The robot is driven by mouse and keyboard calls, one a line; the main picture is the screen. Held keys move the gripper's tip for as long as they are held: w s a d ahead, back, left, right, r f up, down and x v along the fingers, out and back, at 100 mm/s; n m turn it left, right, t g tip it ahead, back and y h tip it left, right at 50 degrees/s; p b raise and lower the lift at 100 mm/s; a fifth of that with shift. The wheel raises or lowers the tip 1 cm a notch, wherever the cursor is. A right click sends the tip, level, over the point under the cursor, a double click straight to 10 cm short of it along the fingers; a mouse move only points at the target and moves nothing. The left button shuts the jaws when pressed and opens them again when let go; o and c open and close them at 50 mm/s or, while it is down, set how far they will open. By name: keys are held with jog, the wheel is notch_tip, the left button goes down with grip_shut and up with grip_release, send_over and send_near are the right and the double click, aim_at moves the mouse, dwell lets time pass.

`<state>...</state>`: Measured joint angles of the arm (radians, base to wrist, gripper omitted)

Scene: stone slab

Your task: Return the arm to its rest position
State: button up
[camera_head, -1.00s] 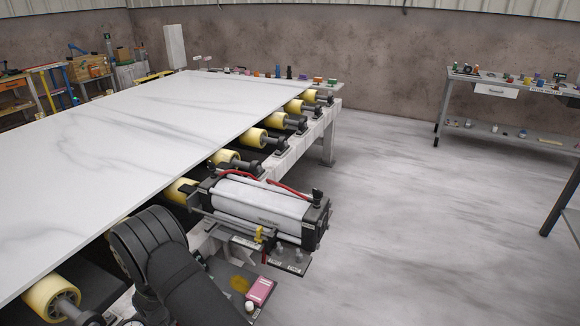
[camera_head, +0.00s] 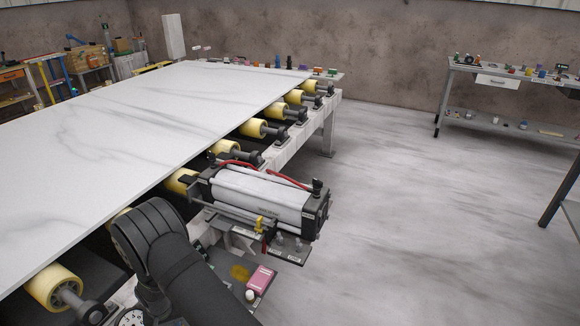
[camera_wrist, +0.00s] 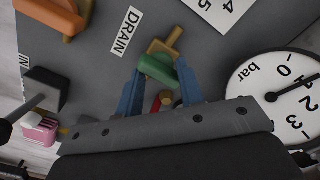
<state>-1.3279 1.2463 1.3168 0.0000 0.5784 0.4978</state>
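In the head view my dark arm (camera_head: 172,262) rises from the bottom edge beside the slab's near edge; my gripper is out of sight there. In the wrist view my gripper (camera_wrist: 160,70) has two blue fingers standing apart. A green valve handle (camera_wrist: 157,71) on a brass fitting (camera_wrist: 168,44) lies at or just beyond the fingertips, in line with the gap. I cannot tell whether the fingers touch it. A small red part (camera_wrist: 166,98) shows between the fingers.
The wrist view shows a grey panel with a DRAIN label (camera_wrist: 125,31), a pressure gauge (camera_wrist: 285,92) at right and an orange handle (camera_wrist: 50,14) at upper left. The head view shows the marble slab (camera_head: 150,110) on yellow rollers, a pneumatic cylinder (camera_head: 258,200) and open floor at right.

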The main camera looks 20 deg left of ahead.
jog(key=shift+m, duration=0.7)
notch_tip(320, 180, up, 17)
jog(key=n, duration=0.9)
notch_tip(320, 180, down, 17)
